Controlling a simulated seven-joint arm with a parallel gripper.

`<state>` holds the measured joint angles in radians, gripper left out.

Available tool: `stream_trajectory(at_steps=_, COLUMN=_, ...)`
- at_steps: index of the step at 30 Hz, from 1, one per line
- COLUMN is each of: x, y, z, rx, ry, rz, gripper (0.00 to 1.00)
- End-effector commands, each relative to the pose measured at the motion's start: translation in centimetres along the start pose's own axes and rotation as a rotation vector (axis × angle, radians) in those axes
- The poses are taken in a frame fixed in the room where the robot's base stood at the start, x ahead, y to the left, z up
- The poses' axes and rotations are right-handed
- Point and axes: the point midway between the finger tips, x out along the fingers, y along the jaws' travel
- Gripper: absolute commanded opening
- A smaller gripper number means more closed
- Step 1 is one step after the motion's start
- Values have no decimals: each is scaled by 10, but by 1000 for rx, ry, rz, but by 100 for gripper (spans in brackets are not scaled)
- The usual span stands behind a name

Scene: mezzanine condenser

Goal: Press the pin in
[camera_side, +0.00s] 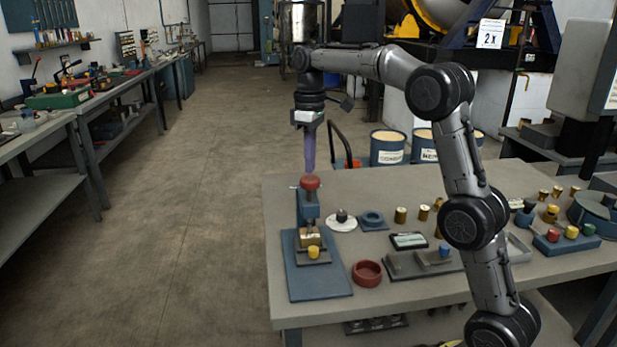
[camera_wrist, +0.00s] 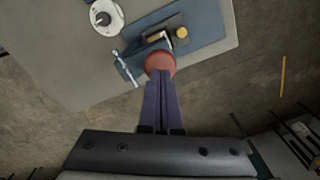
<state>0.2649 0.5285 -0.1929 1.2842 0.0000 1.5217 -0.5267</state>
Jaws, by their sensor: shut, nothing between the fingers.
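A small blue press (camera_side: 309,207) with a red round knob (camera_side: 310,182) on top stands on a blue base plate (camera_side: 318,283) at the table's left end. A brass block (camera_side: 310,238) sits under the press, with a yellow knob (camera_side: 313,252) in front of it. I cannot make out the pin itself. My gripper (camera_side: 310,169) is shut and empty, pointing down, with its purple fingertips just above or touching the red knob. The wrist view shows the shut fingers (camera_wrist: 160,80) overlapping the edge of the red knob (camera_wrist: 160,63); I cannot tell whether they touch.
A red ring dish (camera_side: 367,273), a white disc with a dark knob (camera_side: 341,221), a blue ring block (camera_side: 373,220) and several brass cylinders (camera_side: 400,215) stand right of the press. The table's left edge is close beside the base plate, with open floor beyond.

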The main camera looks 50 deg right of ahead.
Motion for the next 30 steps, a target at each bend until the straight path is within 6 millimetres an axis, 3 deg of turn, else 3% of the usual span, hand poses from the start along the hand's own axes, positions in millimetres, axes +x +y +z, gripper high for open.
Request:
stream_trajectory(at_steps=14, x=1, y=0, z=0, rx=0, ry=0, rz=0, gripper=0)
stream_trajectory(at_steps=30, x=16, y=0, z=0, rx=0, ry=0, rz=0, gripper=0)
